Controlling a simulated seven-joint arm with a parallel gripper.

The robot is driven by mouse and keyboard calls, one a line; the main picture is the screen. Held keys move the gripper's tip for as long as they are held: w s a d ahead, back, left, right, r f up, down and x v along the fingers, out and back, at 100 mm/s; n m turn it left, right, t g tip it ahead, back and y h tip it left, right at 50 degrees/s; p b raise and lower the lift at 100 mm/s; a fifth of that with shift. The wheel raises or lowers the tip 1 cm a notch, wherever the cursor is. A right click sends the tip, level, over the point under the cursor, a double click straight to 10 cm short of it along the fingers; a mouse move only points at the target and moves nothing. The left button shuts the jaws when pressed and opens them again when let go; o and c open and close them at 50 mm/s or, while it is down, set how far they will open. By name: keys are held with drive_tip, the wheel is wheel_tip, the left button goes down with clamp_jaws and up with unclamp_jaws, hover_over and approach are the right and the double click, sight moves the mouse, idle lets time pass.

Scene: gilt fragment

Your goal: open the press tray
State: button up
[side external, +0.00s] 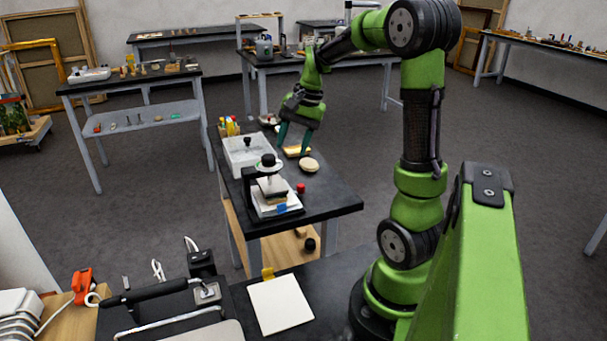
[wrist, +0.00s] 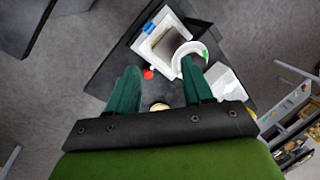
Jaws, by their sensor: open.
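A small press (side external: 268,163) with a black knob stands on the dark worktable. At its base is a white tray (side external: 262,208) with a blue tab (side external: 281,208) on its edge. The white tray (wrist: 146,46) and blue tab (wrist: 149,27) also show in the wrist view, past my fingertips. I cannot tell how far the tray is pulled out. My gripper (side external: 295,142) is open and empty, with its green fingers pointing down over the table's far part, apart from the press. In the wrist view my gripper (wrist: 160,68) has its fingers wide apart.
A red knob-like thing (side external: 301,187) and a round cream thing (side external: 308,164) lie right of the press. A white box (side external: 246,151) with a black knob stands behind it. The worktable (side external: 325,203) is bare at its right front corner.

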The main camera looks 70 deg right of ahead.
sight(302, 185)
drive_tip(key=s+d+f+m+y, duration=0.25)
drive_tip(key=d+m, duration=0.65)
drive_tip(key=d, duration=0.6)
drive_tip(key=x, duration=1.7)
drive_tip(key=shift+a, duration=0.2)
drive_tip(key=shift+c, duration=0.3)
clamp_jaws()
drive_tip(key=shift+d, duration=0.1)
